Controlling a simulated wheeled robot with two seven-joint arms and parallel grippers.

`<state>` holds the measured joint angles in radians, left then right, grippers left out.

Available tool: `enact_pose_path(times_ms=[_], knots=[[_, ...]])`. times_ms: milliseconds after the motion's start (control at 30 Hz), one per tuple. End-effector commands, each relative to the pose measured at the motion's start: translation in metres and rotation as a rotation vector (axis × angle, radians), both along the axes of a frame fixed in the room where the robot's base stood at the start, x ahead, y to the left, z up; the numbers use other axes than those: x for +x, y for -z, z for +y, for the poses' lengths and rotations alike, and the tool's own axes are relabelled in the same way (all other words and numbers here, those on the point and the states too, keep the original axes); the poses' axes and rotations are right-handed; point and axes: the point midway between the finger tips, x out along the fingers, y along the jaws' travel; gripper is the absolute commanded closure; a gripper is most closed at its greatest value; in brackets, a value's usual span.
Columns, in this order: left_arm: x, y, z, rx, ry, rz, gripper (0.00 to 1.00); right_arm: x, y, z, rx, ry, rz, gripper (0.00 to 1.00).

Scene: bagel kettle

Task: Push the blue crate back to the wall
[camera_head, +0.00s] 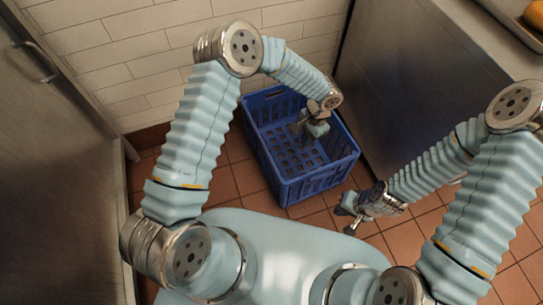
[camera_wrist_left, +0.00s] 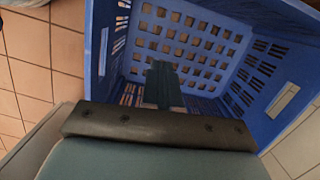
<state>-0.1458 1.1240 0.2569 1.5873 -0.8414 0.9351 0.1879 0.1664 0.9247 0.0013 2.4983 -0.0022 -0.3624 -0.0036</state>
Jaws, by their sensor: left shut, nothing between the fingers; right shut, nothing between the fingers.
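The blue crate (camera_head: 316,181) stands upright and looks empty on the tiled floor, between the white tiled wall and my body. Its far end is close to the wall; I cannot tell whether they touch. My left gripper (camera_head: 306,128) is shut and empty, pointing down over the crate's opening toward its far right part. In the left wrist view its fingers (camera_wrist_left: 162,84) show in front of the crate's slotted grid, and the crate (camera_wrist_left: 300,60) fills the upper right. My right gripper (camera_head: 346,214) is shut and empty, outside the crate, near its front right corner.
A steel cabinet (camera_head: 420,75) stands close along the crate's right side. A grey door (camera_head: 55,160) with a handle is at the far left. Bare floor (camera_head: 222,183) lies left of the crate. A tray with an orange round item (camera_head: 535,14) sits at the top right.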

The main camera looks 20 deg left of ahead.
Motion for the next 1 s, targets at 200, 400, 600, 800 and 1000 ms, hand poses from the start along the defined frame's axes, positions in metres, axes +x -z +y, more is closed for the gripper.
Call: enact_pose_path(times_ms=[200, 400, 600, 800, 1000], knots=[[-0.005, 0.011, 0.006, 0.001, -0.001, 0.001, 1.00, 0.001, 0.011, -0.002, -0.003, 0.005, -0.002, 1.00], [-0.028, 0.009, 0.030, 0.001, 0.000, 0.002, 1.00, 0.000, 0.006, -0.001, -0.002, 0.003, -0.002, 1.00], [-0.059, 0.009, 0.061, 0.001, -0.001, 0.002, 1.00, 0.000, 0.003, 0.000, -0.001, 0.001, 0.000, 1.00], [-0.084, 0.010, 0.087, 0.000, -0.002, 0.002, 1.00, 0.000, 0.001, 0.000, 0.000, 0.000, 0.001, 1.00], [-0.083, 0.028, 0.087, -0.001, 0.000, -0.001, 1.00, 0.001, 0.013, -0.002, -0.003, 0.004, -0.001, 1.00]])
